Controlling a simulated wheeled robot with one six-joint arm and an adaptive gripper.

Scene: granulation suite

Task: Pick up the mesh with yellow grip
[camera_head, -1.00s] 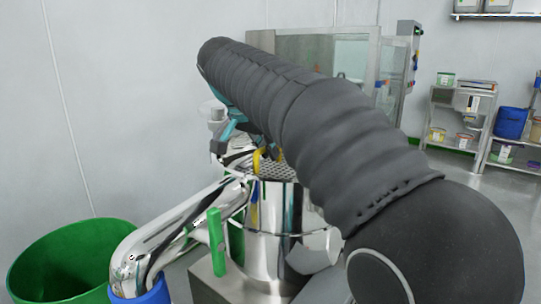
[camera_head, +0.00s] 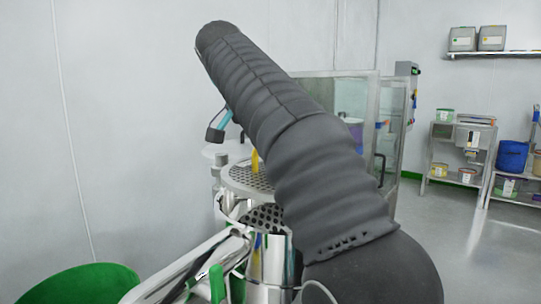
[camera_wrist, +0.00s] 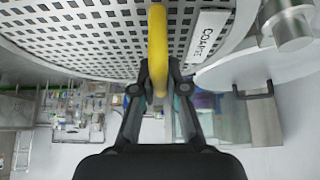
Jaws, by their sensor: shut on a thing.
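The mesh (camera_head: 238,178) is a round grey perforated disc with a yellow grip (camera_head: 255,160) standing up from it. In the head view it hangs above the steel vessel (camera_head: 272,258), with a gap below it. In the wrist view the mesh (camera_wrist: 75,38) fills the top, with a white label (camera_wrist: 207,36) beside the yellow grip (camera_wrist: 158,35). My gripper (camera_wrist: 160,84) is shut on the yellow grip. In the head view my dark sleeved arm hides most of the gripper and the mesh's right side.
Another perforated surface (camera_head: 268,214) shows at the vessel's top, under the raised mesh. A green bin (camera_head: 75,285) stands at the lower left. A glass-sided cabinet (camera_head: 345,100) is behind my arm. Shelves (camera_head: 463,150) stand at the right, with clear floor before them.

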